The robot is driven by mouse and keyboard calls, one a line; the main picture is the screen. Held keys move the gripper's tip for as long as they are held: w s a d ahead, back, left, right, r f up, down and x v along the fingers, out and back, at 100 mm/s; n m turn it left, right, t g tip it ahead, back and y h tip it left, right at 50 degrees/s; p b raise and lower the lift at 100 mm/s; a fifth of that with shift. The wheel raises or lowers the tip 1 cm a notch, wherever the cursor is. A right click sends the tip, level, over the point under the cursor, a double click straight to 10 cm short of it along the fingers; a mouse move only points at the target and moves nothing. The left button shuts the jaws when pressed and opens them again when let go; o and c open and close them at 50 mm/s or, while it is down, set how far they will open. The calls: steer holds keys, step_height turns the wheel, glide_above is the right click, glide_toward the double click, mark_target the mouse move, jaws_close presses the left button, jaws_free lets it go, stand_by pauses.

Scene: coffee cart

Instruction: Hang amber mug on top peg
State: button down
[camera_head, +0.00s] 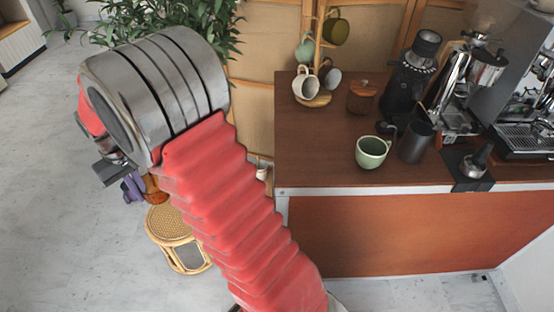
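An amber-brown object (154,189), possibly the amber mug, shows in part just behind my arm, above the rattan stool in the picture. My arm hides most of it, so I cannot tell whether it is held. A dark grey part of my gripper (110,171) shows at the wrist's lower left; its fingertips are not clear. The wooden mug tree (318,55) stands at the counter's back left, its top near the upper picture edge. An olive mug (337,30) hangs high on its right, a teal mug (304,50) on its left, and white (305,86) and grey-brown (331,76) mugs lower down.
A pale green mug (372,152) stands on the brown counter (330,165), near a dark cup (416,142). A wooden canister (361,97), grinder (408,85) and espresso machine (525,125) stand farther back or right. A rattan stool (176,225) and a plant (175,20) are left.

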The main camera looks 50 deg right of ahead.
steer(key=shift+a, duration=0.1)
steer(key=s+d+r+m, duration=0.2)
steer(key=d+r+m, duration=0.15)
steer(key=d, duration=0.45)
steer(key=s+d+r+m, duration=0.2)
steer(key=s+d+m, duration=0.15)
steer(key=d, duration=0.35)
steer(key=s+d+r+m, duration=0.2)
steer(key=d+m, duration=0.2)
steer(key=d, duration=0.4)
steer(key=s+d+r+m, duration=0.4)
steer(key=s+d+m, duration=0.1)
steer(key=s+d, duration=0.3)
steer(key=s+d+r+m, duration=0.4)
steer(key=s+d+m, duration=0.2)
steer(key=s+d, duration=0.2)
steer(key=shift+s, duration=0.15)
steer(key=shift+f, duration=2.5)
